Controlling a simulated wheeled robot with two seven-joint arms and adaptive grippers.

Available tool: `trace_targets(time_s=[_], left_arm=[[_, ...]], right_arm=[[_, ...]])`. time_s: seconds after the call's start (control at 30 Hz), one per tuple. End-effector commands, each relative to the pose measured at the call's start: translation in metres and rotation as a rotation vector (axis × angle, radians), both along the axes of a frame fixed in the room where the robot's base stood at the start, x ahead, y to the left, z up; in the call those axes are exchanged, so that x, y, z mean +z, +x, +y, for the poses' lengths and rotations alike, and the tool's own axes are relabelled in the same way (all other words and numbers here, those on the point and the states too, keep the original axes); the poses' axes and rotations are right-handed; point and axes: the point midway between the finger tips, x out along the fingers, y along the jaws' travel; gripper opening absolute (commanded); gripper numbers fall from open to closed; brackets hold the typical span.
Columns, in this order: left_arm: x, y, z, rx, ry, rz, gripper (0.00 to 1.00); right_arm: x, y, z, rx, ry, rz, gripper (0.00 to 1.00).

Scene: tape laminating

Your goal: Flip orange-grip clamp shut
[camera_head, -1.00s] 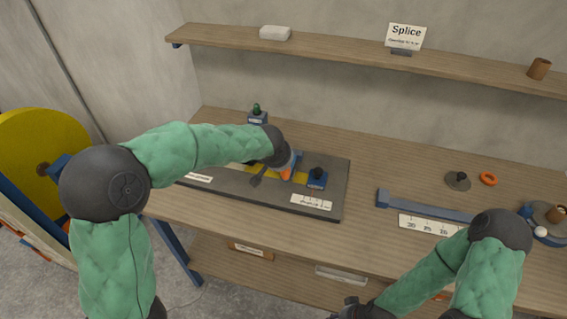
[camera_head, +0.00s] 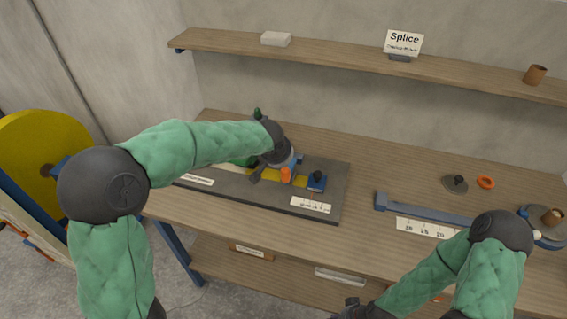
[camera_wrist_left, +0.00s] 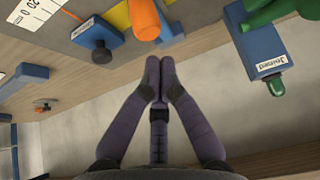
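The orange-grip clamp (camera_head: 286,174) stands on the grey board (camera_head: 335,190), and its rounded orange grip looks upright in the head view. The orange grip also shows at the top of the left wrist view (camera_wrist_left: 145,18). My left gripper (camera_wrist_left: 159,72) has its fingertips together with nothing between them. The tips are apart from the orange grip in that picture. In the head view my left wrist covers part of the clamp and the fingertips are hard to make out. My right gripper (camera_head: 352,309) is at the bottom edge, partly cut off.
A blue block with a black knob (camera_head: 317,181) sits right of the clamp. A green lever part (camera_wrist_left: 268,12) and a labelled blue block with a green tip (camera_wrist_left: 265,55) are close by. A blue bar (camera_head: 425,208) lies to the right. The shelf (camera_head: 350,57) runs behind.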

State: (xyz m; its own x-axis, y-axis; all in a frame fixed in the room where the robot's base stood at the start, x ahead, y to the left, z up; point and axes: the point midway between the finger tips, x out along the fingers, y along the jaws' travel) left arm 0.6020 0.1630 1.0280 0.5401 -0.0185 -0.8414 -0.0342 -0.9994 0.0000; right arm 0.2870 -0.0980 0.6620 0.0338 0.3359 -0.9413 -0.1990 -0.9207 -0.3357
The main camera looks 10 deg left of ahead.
Motion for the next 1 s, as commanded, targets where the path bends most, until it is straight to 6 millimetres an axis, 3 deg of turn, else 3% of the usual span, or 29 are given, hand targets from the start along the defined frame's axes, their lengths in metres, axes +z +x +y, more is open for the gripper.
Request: trace_targets(time_s=[0.03, 0.5, 1.0], left_arm=[[0.015, 0.002, 0.001, 0.000, 0.000, -0.004, 0.00], [0.070, -0.060, 0.003, 0.000, -0.002, -0.004, 0.00], [0.077, -0.070, 0.003, 0.000, 0.000, -0.003, 0.00]], right_arm=[[0.011, 0.000, 0.000, 0.000, 0.000, 0.000, 0.40], [0.022, 0.000, 0.000, 0.000, 0.000, 0.000, 0.40], [0.023, 0.000, 0.000, 0.000, 0.000, 0.000, 0.40]])
